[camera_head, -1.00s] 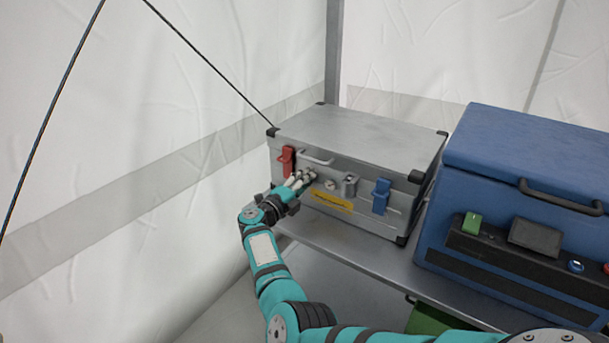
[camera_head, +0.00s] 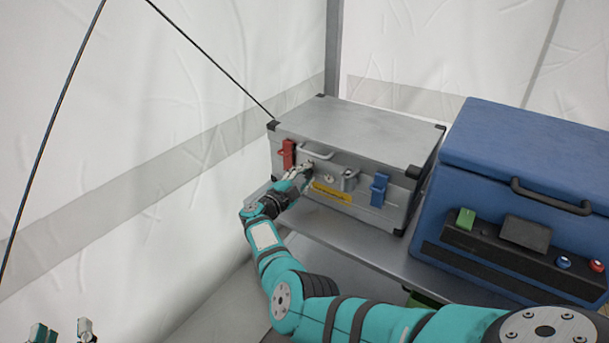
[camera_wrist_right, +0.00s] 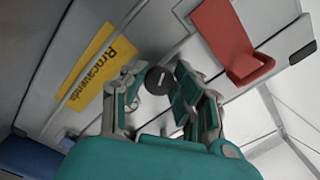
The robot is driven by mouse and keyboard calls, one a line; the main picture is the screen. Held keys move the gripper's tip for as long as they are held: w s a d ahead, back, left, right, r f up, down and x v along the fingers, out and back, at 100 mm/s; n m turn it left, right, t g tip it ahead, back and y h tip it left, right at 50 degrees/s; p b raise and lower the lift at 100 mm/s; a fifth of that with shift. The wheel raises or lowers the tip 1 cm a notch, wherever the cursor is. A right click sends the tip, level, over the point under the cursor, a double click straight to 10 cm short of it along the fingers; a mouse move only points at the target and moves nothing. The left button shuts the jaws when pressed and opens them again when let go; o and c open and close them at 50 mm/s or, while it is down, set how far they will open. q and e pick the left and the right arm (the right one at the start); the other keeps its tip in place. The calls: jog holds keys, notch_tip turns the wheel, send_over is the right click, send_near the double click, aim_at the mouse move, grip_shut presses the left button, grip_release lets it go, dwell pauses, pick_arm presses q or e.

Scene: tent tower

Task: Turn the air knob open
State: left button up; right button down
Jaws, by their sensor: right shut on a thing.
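The silver metal case (camera_head: 365,133) stands on a grey shelf. The air knob, a small dark round knob (camera_wrist_right: 158,80) with a light mark, is on its front face. My right gripper (camera_head: 308,167) reaches the case front from the lower left, between the red latch and the yellow label. In the right wrist view its fingers (camera_wrist_right: 160,88) are closed about the knob from both sides. In the head view the fingers mostly hide the knob. My left gripper (camera_head: 62,331) shows only its fingertips at the bottom left edge, apart and empty.
A red latch (camera_head: 288,154), a blue latch (camera_head: 379,189), a handle (camera_head: 316,152) and a yellow label (camera_head: 331,194) are on the case front. A blue box (camera_head: 530,170) stands to the right. White tent walls (camera_head: 180,110) are close behind and left.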

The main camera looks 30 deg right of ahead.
dwell(0.4)
jog(key=c, duration=1)
grip_release()
